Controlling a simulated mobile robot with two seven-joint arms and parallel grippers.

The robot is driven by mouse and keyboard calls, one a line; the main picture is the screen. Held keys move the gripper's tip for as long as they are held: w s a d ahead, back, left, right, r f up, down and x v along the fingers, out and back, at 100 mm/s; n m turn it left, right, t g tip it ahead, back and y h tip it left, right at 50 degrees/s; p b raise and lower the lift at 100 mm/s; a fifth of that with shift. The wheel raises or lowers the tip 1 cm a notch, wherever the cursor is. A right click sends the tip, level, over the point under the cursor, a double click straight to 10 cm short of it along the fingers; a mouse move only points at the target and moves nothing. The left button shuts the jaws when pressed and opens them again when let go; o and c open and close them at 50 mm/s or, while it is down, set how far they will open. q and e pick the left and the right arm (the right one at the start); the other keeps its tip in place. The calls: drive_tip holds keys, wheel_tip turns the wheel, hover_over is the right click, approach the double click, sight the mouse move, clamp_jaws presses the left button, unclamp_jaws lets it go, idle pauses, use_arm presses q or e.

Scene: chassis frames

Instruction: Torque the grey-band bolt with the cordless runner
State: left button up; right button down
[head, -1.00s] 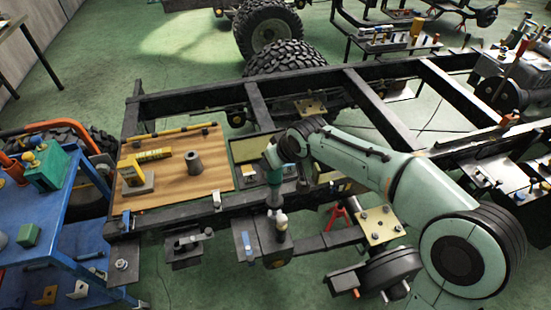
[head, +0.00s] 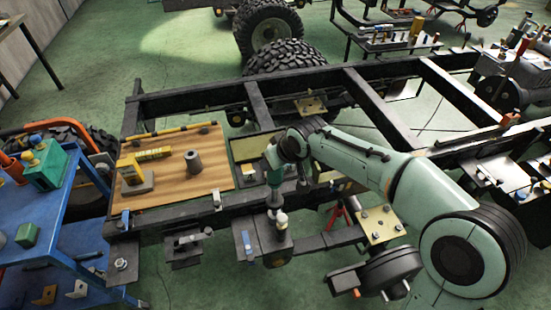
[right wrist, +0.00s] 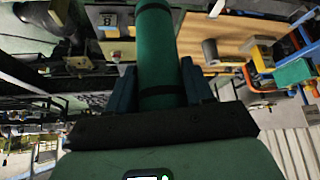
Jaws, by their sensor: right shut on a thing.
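My right gripper (head: 273,163) is shut on the green cordless runner (head: 274,178), which points down over the near rail of the chassis frame. In the right wrist view the runner's green body (right wrist: 155,50) sits between the two dark jaws of the gripper (right wrist: 158,92). Below the runner's lower end, a pale-topped bolt (head: 281,217) stands on a dark bracket. I cannot tell whether the tip touches it. Another bolt with a blue part (head: 247,240) stands on the same bracket to the left. A grey band cannot be made out on either. My left gripper is not in view.
A wooden board (head: 215,183) on the frame bears a grey cylinder (head: 193,161), a yellow block and a yellow bar. A blue cart (head: 62,212) stands at left. A brass plate (head: 380,226) sits near my right arm. Frame rails (head: 375,103) cross the right side.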

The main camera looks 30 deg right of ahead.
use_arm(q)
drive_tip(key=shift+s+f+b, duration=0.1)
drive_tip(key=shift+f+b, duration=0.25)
use_arm(e)
drive_tip(key=shift+s+f, duration=0.1)
drive_tip(key=shift+f, duration=0.35)
idle(1.5)
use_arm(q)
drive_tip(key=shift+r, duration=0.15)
use_arm(e)
drive_tip(key=shift+r, duration=0.15)
idle(0.5)
use_arm(q)
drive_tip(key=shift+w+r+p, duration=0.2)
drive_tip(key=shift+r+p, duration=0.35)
drive_tip(key=shift+p, duration=0.05)
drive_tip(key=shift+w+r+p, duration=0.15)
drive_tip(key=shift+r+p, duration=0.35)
drive_tip(key=shift+p, duration=0.1)
use_arm(e)
drive_tip(key=shift+r, duration=1.7)
